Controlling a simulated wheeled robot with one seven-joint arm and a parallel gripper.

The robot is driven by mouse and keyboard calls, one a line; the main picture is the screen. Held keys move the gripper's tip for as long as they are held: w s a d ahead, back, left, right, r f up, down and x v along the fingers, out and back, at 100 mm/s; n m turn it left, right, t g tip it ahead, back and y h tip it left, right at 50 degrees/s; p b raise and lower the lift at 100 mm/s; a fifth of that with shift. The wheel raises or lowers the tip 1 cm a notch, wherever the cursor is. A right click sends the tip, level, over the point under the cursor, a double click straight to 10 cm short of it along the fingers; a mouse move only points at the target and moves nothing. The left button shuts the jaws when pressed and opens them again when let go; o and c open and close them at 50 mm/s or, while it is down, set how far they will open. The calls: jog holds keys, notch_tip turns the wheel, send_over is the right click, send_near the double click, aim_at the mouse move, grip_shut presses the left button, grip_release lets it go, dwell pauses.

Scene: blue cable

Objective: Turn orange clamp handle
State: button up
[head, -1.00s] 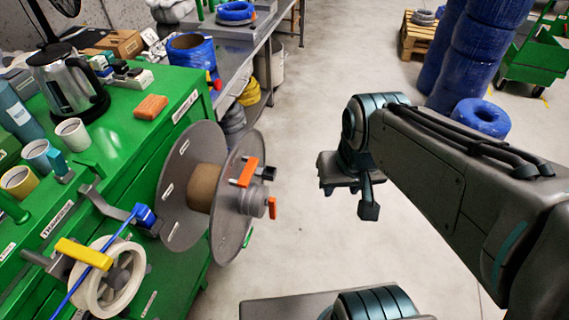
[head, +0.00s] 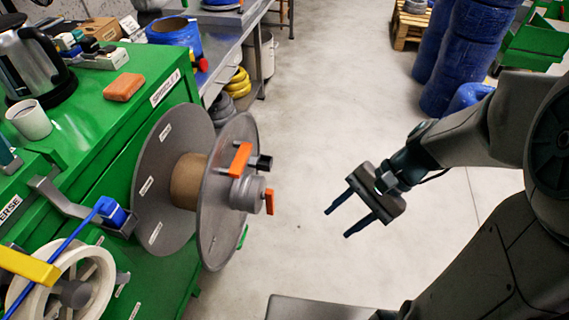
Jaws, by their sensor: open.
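A large grey reel (head: 225,205) with two discs and a brown core stands at the side of the green bench. On its outer face is an orange clamp handle (head: 240,160), a flat bar standing roughly upright beside a grey hub (head: 247,192). A second, smaller orange piece (head: 270,202) sits at the hub's outer end. A black knob (head: 262,163) is just right of the handle. My gripper (head: 339,223) is open and empty, to the right of the reel and apart from it, its two fingers pointing left and down.
The green bench (head: 110,125) fills the left, with a kettle (head: 35,65), a white mug (head: 29,120) and an orange block (head: 124,87). A white spool (head: 60,290) and a blue cable (head: 55,255) are at lower left. Floor between reel and gripper is clear.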

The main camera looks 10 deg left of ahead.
jog(key=w+a+f+m+y+b, duration=0.35)
jog(key=f+m+y+b, duration=0.2)
jog(key=f, duration=0.35)
jog(key=m+t+y+b, duration=0.5)
jog(key=m+b, duration=0.1)
jog(key=m, duration=0.1)
send_near(273, 198)
jog(key=w+a+b, duration=0.1)
jog(key=a+b, duration=0.1)
jog(key=a, duration=0.7)
jog(key=shift+a+f+b, duration=0.25)
jog(key=shift+f+b, duration=0.1)
jog(key=shift+b, duration=0.05)
jog(key=shift+w, duration=0.15)
grip_shut()
